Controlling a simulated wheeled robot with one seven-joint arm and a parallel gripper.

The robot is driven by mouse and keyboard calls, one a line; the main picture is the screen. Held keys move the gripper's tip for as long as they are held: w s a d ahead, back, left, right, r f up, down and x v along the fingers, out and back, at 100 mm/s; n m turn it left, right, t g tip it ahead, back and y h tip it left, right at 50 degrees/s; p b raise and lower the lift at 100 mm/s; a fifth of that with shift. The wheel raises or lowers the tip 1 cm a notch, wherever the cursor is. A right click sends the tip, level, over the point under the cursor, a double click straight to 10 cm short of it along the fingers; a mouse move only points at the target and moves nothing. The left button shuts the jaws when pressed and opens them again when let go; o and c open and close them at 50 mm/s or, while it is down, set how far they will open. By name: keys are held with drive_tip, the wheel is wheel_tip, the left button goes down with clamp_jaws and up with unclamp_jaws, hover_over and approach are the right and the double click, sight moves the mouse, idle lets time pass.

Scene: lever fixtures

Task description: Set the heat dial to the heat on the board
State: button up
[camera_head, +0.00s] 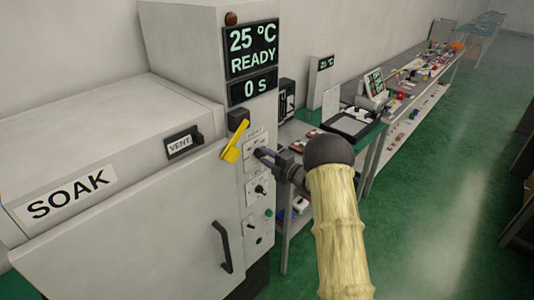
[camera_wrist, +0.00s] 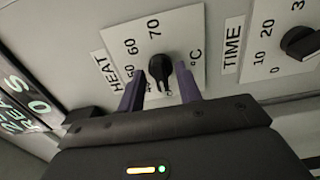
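The heat dial (camera_wrist: 159,73) is a black knob on a white plate marked HEAT and °C, with 60 and 70 legible, in the wrist view. Its exact setting is unclear. My gripper (camera_wrist: 163,80) is open, with one purple finger on each side of the knob and small gaps visible. In the head view my gripper (camera_head: 264,155) is at the oven's control panel and covers most of the heat dial. A tilted dark screen (camera_head: 375,82) with green writing stands on the bench behind; its text is too small to read, and I cannot tell whether it is the board.
The oven (camera_head: 130,225) has a display (camera_head: 252,50) reading 25 °C READY and 0 S. A yellow lever (camera_head: 235,140) sits just left of my gripper. The time dial (camera_wrist: 302,43) is to the right in the wrist view. Free green floor (camera_head: 430,220) lies to the right.

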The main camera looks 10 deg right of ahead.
drive_tip(key=shift+w+a, duration=0.3)
drive_tip(key=shift+a, duration=0.15)
drive_tip(key=shift+s, duration=0.1)
drive_tip(key=shift+d, duration=0.15)
clamp_jaws()
